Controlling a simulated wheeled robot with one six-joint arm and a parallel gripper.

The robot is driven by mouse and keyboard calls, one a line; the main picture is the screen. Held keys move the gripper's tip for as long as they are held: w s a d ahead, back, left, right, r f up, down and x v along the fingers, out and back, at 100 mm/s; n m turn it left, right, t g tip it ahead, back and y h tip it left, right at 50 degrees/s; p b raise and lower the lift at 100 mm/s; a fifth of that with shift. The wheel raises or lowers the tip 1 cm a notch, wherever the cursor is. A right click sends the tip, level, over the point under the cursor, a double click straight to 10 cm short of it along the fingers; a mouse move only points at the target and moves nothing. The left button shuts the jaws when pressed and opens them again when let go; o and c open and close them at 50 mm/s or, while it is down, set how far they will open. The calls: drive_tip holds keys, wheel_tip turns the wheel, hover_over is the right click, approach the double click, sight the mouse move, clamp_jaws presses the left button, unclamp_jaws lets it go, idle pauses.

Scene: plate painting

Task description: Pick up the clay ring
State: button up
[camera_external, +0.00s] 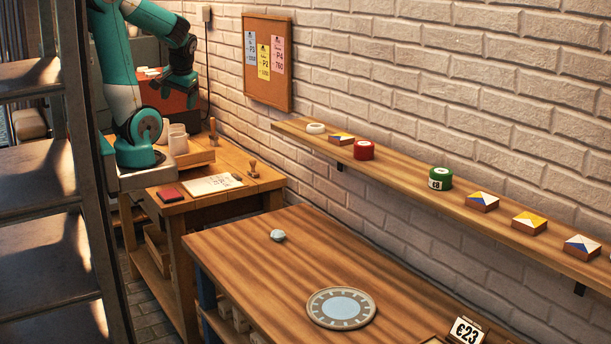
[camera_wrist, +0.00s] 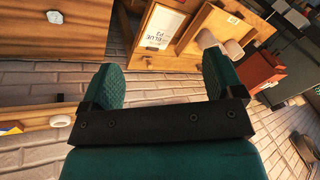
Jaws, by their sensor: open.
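A small white ring (camera_external: 316,128), which looks like the clay ring, lies flat at the far left end of the wall shelf (camera_external: 400,178). It also shows in the wrist view as a pale round piece (camera_wrist: 61,121) at the shelf's end, left of my fingers. My gripper (camera_external: 181,88) is up at the top left in the external view, well to the left of the ring and apart from it. In the wrist view my two green fingers (camera_wrist: 164,80) stand wide apart with nothing between them.
A patterned tile (camera_external: 341,138) lies close beside the ring; red (camera_external: 364,150) and green (camera_external: 440,178) round containers stand farther along. A whitish lump (camera_external: 278,236) and a plate (camera_external: 341,307) rest on the table. The pinboard (camera_external: 267,62) hangs on the wall between my gripper and the shelf.

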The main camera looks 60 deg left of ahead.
drive_tip(key=shift+o, duration=0.4)
drive_tip(key=w+d+r+m+p, duration=0.1)
drive_tip(key=w+r+m, duration=0.2)
drive_tip(key=w+m, duration=0.35)
drive_tip(key=w+r+m, duration=0.3)
drive_tip(key=w, duration=0.7)
drive_tip(key=m+h+b, duration=0.1)
drive_tip(key=m+h, duration=0.2)
drive_tip(key=m, duration=1.5)
hover_over(316, 125)
drive_tip(key=f, duration=1.1)
drive_tip(key=shift+s+d+f, duration=0.2)
drive_tip(key=shift+d+f, duration=0.1)
drive_tip(key=shift+d, duration=0.1)
drive_tip(key=shift+a+f+p, duration=0.2)
drive_tip(key=shift+f+p, duration=1)
drive_tip(key=shift+f, duration=1.85)
drive_tip(key=c, duration=1)
